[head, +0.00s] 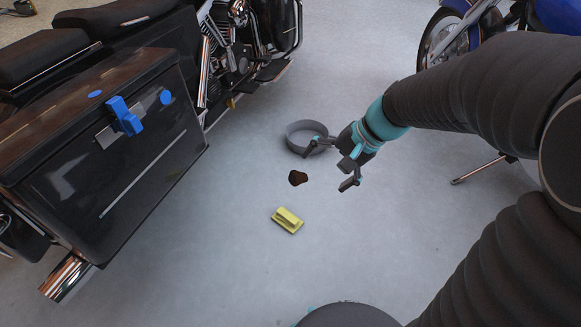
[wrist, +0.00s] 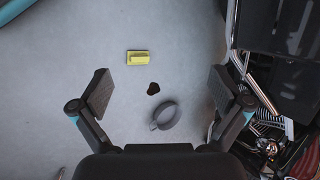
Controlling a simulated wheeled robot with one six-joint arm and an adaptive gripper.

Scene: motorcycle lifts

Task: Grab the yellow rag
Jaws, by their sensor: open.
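The yellow rag (head: 287,220) lies folded on the grey floor, near the middle of the head view. In the wrist view the yellow rag (wrist: 138,57) shows above and between my open fingers. My gripper (head: 330,165) is open and empty, up and to the right of the rag in the head view. In the wrist view my gripper (wrist: 160,90) has its fingers spread wide, with only floor and floor items seen between them. The rag is in full view and apart from my fingers.
A dark brown stain or patch (head: 298,178) and a grey round pan (head: 301,134) are on the floor near the rag. A black motorcycle with a side case (head: 150,165) stands at left, a blue motorcycle (head: 470,25) at upper right.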

